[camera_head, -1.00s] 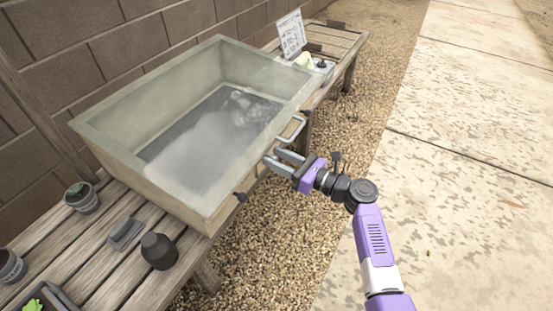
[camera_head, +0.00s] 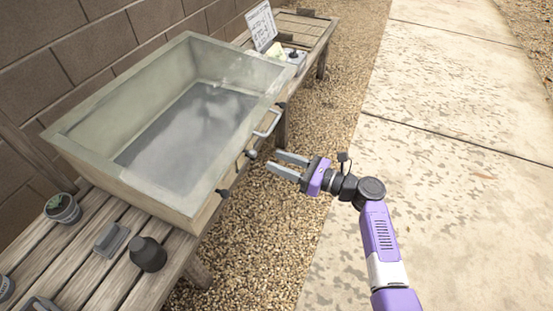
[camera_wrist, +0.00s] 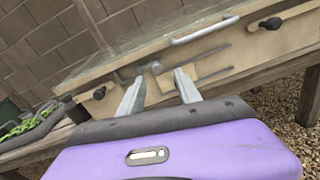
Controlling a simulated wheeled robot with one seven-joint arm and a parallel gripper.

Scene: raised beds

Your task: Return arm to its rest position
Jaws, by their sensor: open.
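My gripper (camera_head: 282,167) is open and empty, with its two grey fingers pointing left toward the raised bed (camera_head: 88,160). It hangs over the gravel, apart from the bed's front wall. The bed is a large open box with a grey, hazy inside and a metal handle (camera_head: 267,123) on its front side. In the wrist view, the fingers (camera_wrist: 160,88) point at the bed's front, with the handle (camera_wrist: 205,30) above them. My purple and white arm reaches in from the lower right of the head view.
A wooden bench (camera_head: 75,258) carries the bed, a potted plant (camera_head: 63,209), a grey block (camera_head: 110,239) and a dark pot (camera_head: 148,254). A sign (camera_head: 261,25) stands behind the bed's far end. Gravel and a paved path (camera_head: 450,90) lie open to the right.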

